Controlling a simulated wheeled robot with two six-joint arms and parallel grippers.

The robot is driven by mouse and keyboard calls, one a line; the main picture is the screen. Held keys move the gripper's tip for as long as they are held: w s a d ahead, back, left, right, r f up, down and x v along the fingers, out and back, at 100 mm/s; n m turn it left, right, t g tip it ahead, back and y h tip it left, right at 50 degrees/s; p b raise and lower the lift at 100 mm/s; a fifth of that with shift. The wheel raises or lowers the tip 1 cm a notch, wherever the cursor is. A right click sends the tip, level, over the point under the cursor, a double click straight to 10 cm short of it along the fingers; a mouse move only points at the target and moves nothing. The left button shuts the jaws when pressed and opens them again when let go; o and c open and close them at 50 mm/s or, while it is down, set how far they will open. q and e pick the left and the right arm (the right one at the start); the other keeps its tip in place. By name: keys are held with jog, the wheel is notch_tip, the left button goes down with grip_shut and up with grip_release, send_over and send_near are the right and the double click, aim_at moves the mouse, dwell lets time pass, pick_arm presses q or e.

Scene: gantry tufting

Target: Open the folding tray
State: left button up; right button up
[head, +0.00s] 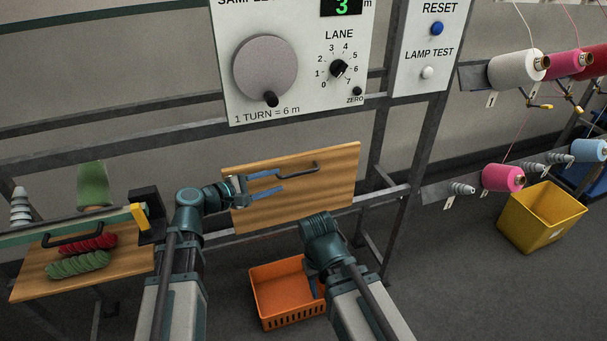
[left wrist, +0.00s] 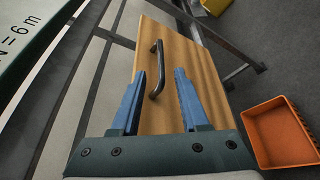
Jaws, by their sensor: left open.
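The folding tray (head: 330,185) is a wooden panel hanging upright or steeply tilted on the metal frame below the control panel. Its dark bar handle (head: 300,168) runs along the upper part. My left gripper (head: 281,180) is open in front of the tray, close to the handle. In the left wrist view the handle (left wrist: 157,70) shows between the two blue fingers of my left gripper (left wrist: 160,73), and the fingers are not closed on it. My right gripper (head: 313,282) points down over the orange crate, mostly hidden by its own wrist.
An orange crate (head: 262,307) stands on the floor below the tray. At left, a level wooden tray (head: 35,285) holds red and green yarn. Thread cones and a yellow bin (head: 545,215) are at right. The control panel (head: 295,100) hangs above the tray.

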aim_at(299, 174)
pick_arm(q)
jog(key=b+x, duration=0.2)
jog(key=x, duration=0.9)
jog(key=shift+d, duration=0.1)
jog(key=shift+s, duration=0.1)
grip_shut()
dwell(1.0)
